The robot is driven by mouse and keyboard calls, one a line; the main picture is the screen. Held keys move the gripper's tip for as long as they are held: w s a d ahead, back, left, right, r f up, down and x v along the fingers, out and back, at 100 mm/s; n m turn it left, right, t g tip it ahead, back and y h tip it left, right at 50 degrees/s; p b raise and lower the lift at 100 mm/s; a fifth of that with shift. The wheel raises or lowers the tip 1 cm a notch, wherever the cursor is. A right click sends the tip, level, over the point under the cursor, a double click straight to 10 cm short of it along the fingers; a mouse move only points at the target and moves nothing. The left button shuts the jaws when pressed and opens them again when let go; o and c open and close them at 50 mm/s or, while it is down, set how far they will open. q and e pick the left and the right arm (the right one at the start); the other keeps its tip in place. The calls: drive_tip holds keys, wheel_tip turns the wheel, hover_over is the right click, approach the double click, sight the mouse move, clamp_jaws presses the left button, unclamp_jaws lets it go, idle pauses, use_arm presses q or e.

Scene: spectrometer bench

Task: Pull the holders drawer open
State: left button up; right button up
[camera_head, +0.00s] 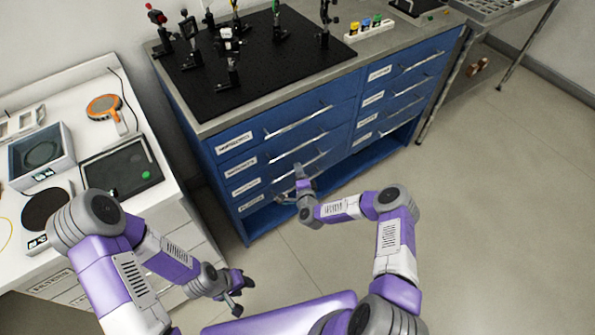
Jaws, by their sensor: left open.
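The blue cabinet (220,190) has two columns of drawers with long metal bar handles and white labels. The label print is too small to read surely, so I cannot tell which one is the holders drawer. All drawer fronts look flush. My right gripper (290,185) is in front of the lower drawers of the left column, fingers spread toward the handles. It hides part of the lower handles, and I cannot tell whether it touches one. My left gripper (243,296) is open and empty, low over the floor, away from the cabinet.
A black optical breadboard (270,65) with several mounted optics covers much of the cabinet top. A white bench (150,195) with instruments stands at the left. A metal cart (505,15) stands at the far right. The floor (490,200) in front and to the right is clear.

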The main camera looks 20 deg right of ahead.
drive_tip(key=shift+w+f, duration=0.2)
drive_tip(key=shift+w, duration=0.95)
clamp_jaws()
